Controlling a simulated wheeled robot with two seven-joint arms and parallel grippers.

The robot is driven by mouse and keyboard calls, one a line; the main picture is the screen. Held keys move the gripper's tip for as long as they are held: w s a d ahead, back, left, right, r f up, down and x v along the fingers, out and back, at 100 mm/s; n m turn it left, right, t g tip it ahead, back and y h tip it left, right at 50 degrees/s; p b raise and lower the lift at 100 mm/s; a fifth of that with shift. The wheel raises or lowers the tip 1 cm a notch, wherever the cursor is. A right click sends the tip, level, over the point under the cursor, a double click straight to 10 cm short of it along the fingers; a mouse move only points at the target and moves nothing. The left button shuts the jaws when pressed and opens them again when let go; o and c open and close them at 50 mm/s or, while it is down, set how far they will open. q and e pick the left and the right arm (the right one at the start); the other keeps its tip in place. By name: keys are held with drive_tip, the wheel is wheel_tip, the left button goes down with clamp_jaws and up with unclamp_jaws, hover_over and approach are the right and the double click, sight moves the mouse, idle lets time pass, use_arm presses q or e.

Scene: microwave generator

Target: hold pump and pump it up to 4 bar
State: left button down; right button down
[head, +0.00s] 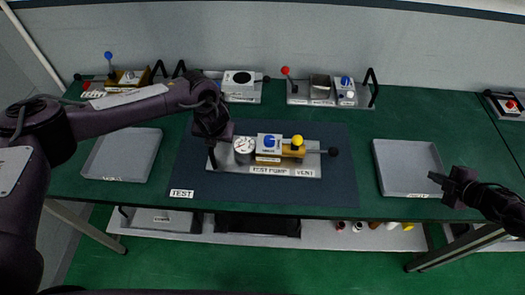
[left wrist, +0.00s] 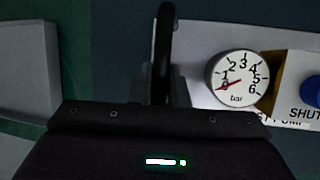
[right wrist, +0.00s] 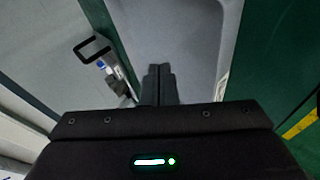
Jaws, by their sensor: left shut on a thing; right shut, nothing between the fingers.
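The test pump (head: 268,170) sits on the dark mat in the middle of the table. It has a round gauge (head: 244,146), a blue knob (head: 269,141), a yellow knob (head: 297,142) and a rod with a black ball end (head: 333,152) at its right. My left gripper (head: 212,142) is shut on the pump's black handle (left wrist: 164,45) at its left end. In the left wrist view the gauge (left wrist: 237,78) reads in bar, its red needle at the low end, about 1 or below. My right gripper (head: 437,180) is shut and empty, over the right tray, apart from the pump.
A grey tray (head: 385,163) lies right of the mat (head: 340,190), another (head: 122,170) left of it. Several fixtures line the back edge, including one with a red-knobbed lever (head: 286,72). The mat's right part is clear.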

sight(338, 152)
drive_tip(key=w+a+y, duration=0.1)
drive_tip(key=a, duration=0.2)
drive_tip(key=a+r+m+y, duration=0.1)
drive_tip(key=a, duration=0.1)
drive_tip(key=w+a+g+y, duration=0.1)
drive_tip(key=a, duration=0.2)
drive_tip(key=shift+w+a+r+m, duration=0.3)
drive_tip(key=w+a+r+m+g+y, duration=0.15)
drive_tip(key=a+r+y, duration=0.25)
drive_tip(key=a, duration=0.6)
drive_tip(key=shift+g, duration=0.45)
drive_tip(key=shift+s+d+f+x, duration=0.1)
drive_tip(key=shift+s+f+x, duration=0.2)
drive_tip(key=shift+x, duration=1.4)
drive_tip(key=shift+s+d+f+x, duration=0.15)
drive_tip(key=shift+f+x, duration=0.2)
drive_tip(key=shift+x, duration=1.4)
drive_tip(key=shift+s+d+f+x, duration=0.1)
drive_tip(key=shift+f+x, duration=0.25)
drive_tip(key=shift+x, duration=1.35)
drive_tip(key=shift+a+r, duration=0.1)
drive_tip(key=shift+a, duration=1.55)
